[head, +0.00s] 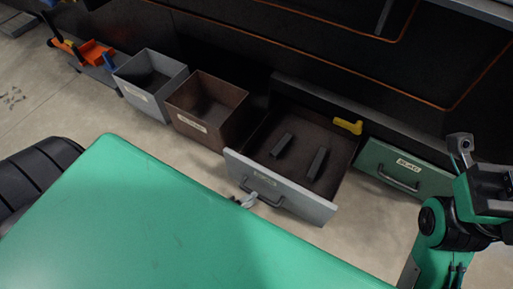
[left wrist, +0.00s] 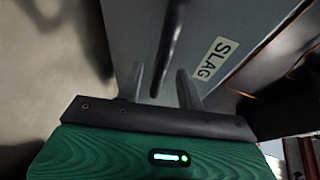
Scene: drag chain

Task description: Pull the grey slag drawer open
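The grey slag drawer (head: 280,188) stands pulled out from the dark bench in the head view, its brown inside showing. Its front has a pale label and a dark bar handle (head: 262,192). In the left wrist view the grey front (left wrist: 215,25) bears the label SLAG (left wrist: 213,60). The tips of my left gripper (head: 246,201) are at the left end of the handle; the rest is hidden behind my green body. In the left wrist view its fingers (left wrist: 161,85) are apart, with the handle bar (left wrist: 172,40) between them.
Two dark bars (head: 317,163) lie in the drawer. A yellow piece (head: 347,126) is at its right edge. A closed green drawer (head: 402,168), also labelled SLAG, is to the right. A brown bin (head: 207,108) and a grey bin (head: 151,83) stand left.

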